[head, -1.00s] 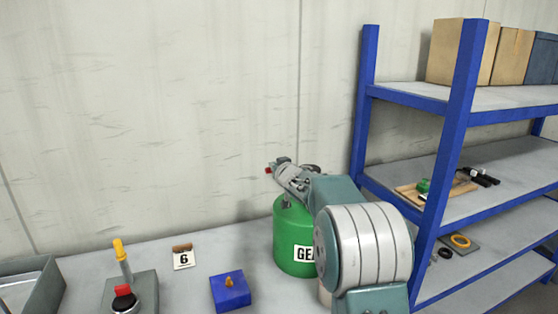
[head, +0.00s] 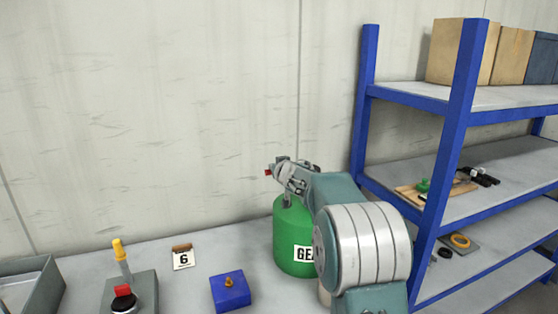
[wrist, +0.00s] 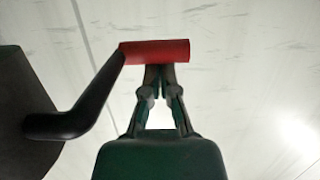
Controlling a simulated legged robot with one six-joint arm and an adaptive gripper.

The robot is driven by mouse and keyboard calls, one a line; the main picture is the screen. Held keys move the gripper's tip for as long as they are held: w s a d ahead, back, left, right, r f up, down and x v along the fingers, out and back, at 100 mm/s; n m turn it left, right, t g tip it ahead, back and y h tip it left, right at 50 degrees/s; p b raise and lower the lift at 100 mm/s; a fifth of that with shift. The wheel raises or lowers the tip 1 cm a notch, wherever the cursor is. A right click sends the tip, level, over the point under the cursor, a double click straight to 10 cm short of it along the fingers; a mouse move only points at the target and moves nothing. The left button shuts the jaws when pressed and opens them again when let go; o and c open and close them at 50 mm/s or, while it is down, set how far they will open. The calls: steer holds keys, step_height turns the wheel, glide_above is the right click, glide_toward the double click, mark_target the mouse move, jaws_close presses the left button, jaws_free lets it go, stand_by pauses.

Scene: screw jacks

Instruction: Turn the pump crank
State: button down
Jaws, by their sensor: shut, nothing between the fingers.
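The pump crank has a black arm (wrist: 88,102) and a red handle (wrist: 172,51) in the wrist view. In the head view only a bit of the red handle (head: 268,172) shows at the tip of my arm. The green drum (head: 291,240) with a partly hidden label stands below my gripper. My gripper (wrist: 159,72) is shut, with its fingertips right at the underside of the red handle as pictured. The handle is not between the fingers. I cannot tell whether they touch it. My arm hides much of the pump and the drum's right side.
A blue-framed shelf (head: 459,130) stands close on the right.

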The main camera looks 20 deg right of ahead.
steer(key=v, duration=1.1)
steer(key=shift+s, duration=0.4)
stand_by(0.3)
